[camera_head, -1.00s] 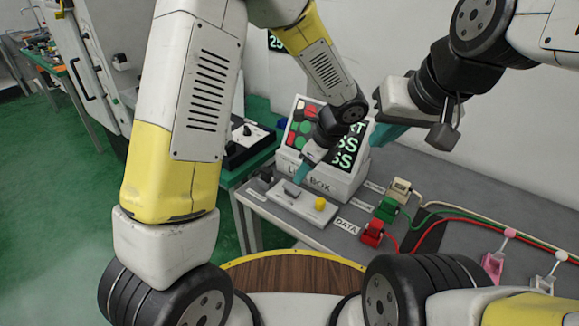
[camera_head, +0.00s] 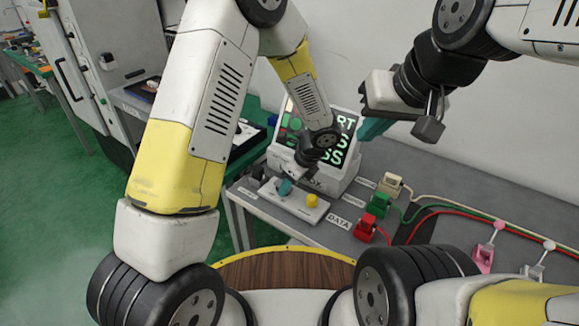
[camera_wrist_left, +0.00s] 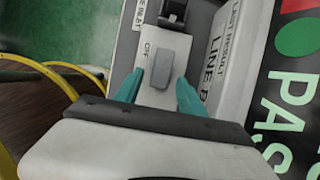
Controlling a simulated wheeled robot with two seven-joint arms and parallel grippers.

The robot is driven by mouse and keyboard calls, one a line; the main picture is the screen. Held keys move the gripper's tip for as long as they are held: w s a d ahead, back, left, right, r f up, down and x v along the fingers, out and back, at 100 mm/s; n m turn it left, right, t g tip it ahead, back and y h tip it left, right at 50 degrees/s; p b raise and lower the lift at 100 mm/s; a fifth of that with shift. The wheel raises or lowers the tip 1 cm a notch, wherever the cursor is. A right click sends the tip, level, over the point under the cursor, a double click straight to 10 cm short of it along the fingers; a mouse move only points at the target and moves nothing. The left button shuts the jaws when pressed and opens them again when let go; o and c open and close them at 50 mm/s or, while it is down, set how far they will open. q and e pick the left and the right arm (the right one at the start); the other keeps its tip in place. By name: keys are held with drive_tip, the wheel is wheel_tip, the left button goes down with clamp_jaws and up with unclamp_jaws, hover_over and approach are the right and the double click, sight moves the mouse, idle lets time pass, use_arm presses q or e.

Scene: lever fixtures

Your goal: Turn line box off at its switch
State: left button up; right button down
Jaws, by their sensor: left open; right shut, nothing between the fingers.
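The line box (camera_head: 316,184) stands on the grey bench, with a lit panel above its label. In the left wrist view a grey switch (camera_wrist_left: 156,74) sits on the plate beside an "OFF" marking. My left gripper (camera_head: 285,187) is open, pointing down over the switch. In the wrist view its teal fingers stand on either side of the switch; contact cannot be told. My right gripper (camera_head: 372,128) is shut and empty, raised above the bench right of the box.
Beige (camera_head: 390,184), green (camera_head: 378,204) and red (camera_head: 366,228) plugs with cables stand right of the plate, near a "DATA" label (camera_head: 339,221). Pink (camera_head: 486,256) and white clip-like holders are farther right. A round wooden top (camera_head: 285,270) lies in front.

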use_arm(q)
clamp_jaws()
drive_tip(key=shift+w+a+r+g+h, duration=0.15)
drive_tip(key=shift+a+g+h, duration=0.1)
drive_tip(key=shift+g+h, duration=0.2)
drive_tip(key=shift+w+a+r+g+h, duration=0.15)
drive_tip(key=shift+g+h, duration=0.35)
drive_tip(key=shift+h, duration=0.3)
drive_tip(key=shift+w+a+r+g+h, duration=0.15)
drive_tip(key=shift+g+h, duration=0.3)
drive_tip(key=shift+h, duration=0.3)
drive_tip(key=shift+s, duration=0.1)
unclamp_jaws()
